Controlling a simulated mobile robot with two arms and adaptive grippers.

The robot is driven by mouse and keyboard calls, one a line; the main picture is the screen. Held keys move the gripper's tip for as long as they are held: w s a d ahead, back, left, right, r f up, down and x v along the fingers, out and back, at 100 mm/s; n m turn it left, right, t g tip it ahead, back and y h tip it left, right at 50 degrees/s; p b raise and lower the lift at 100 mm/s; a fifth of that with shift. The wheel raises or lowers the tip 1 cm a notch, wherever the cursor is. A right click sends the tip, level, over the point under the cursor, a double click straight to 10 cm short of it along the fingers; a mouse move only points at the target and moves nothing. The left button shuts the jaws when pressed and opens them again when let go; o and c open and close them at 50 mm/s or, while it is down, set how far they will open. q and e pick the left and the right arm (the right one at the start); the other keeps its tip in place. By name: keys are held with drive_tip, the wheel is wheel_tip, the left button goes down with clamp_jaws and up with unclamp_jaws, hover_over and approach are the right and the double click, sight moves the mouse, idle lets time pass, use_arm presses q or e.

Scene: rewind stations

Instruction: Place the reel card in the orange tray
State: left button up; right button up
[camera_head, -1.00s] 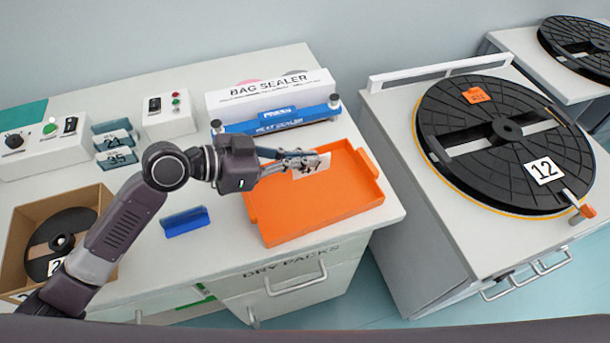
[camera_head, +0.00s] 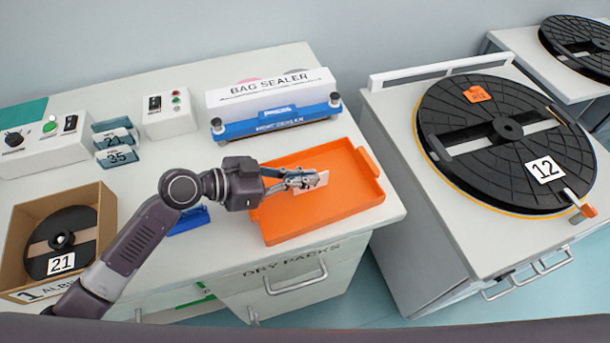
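The tray is otherwise empty, on the bench's front right part. I cannot tell whether the card touches the tray floor. The card's number is not readable now. My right gripper is out of view.
The bag sealer (camera_head: 275,108) stands behind the tray. A blue block (camera_head: 190,220) is partly hidden by my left arm. A cardboard box (camera_head: 100,205) with a reel marked 21 is at left. A large black reel (camera_head: 470,165) marked 12 lies on the right station.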

use_arm(q)
drive_tip(key=o, duration=0.4)
drive_tip(key=shift+o, duration=0.2)
drive_tip(key=shift+r, duration=0.2)
drive_tip(key=b+v, duration=0.2)
drive_tip(key=v, duration=0.8)
drive_tip(key=shift+s+a, duration=0.15)
drive_tip(key=shift+a, duration=0.25)
drive_tip(key=shift+s+a+r+b, duration=0.2)
drive_tip(key=shift+a+r+b, duration=0.15)
drive_tip(key=shift+a, duration=0.15)
